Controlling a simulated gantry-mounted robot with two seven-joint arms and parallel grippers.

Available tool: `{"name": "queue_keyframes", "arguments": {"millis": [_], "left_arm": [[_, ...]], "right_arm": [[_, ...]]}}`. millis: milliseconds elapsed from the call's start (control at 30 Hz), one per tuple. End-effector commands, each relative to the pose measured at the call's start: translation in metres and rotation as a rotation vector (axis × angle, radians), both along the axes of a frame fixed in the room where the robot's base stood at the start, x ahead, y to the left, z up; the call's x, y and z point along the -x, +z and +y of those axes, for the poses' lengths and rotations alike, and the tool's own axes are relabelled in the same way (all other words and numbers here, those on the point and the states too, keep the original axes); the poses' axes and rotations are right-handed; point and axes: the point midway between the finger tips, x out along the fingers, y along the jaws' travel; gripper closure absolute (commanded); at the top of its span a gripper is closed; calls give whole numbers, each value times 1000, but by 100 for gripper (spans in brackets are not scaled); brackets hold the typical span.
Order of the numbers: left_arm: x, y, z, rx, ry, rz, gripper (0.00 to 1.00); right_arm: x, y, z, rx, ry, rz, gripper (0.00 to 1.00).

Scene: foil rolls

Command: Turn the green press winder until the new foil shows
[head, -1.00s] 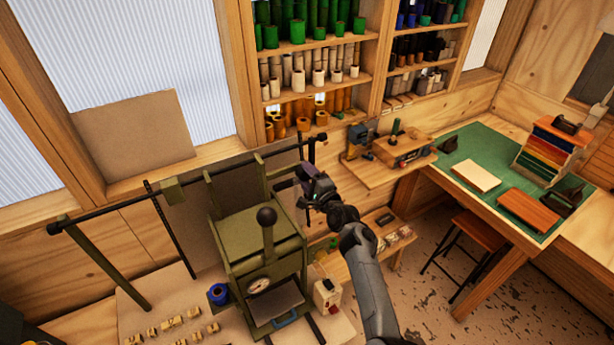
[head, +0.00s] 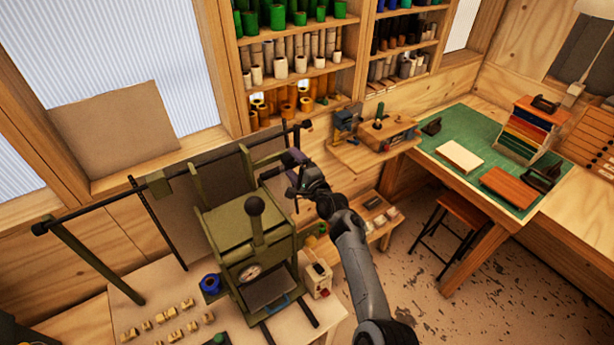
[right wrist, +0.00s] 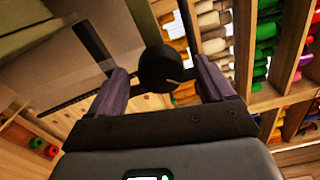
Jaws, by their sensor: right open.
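My right gripper (head: 283,168) is at the upper right side of the press. In the head view the gripper largely hides the knob. No foil is clearly visible. My left gripper is out of view.
A black rail (head: 95,207) runs behind the press. A blue roll (head: 211,284) and several small brass-coloured pieces lie on the bench left of it. A small cream box (head: 318,279) stands to its right. Shelves of coloured rolls (head: 285,66) rise behind.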

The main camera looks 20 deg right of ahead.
Motion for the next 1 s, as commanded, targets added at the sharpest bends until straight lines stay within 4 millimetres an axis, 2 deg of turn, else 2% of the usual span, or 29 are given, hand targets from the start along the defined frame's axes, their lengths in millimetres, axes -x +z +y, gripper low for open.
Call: {"name": "queue_keyframes", "arguments": {"millis": [33,167,333,400,700,1000], "left_arm": [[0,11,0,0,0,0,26],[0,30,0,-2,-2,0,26],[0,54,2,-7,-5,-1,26],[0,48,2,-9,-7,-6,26],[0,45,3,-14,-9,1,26],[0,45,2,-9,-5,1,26]], "right_arm": [[4,4,-1,-1,-1,2,18],[18,7,-3,-1,-1,2,18],[47,6,-7,0,0,3,18],[57,-1,-9,1,0,-1,18],[90,0,-14,-1,0,0,18],[99,1,-16,0,1,-1,18]]}}
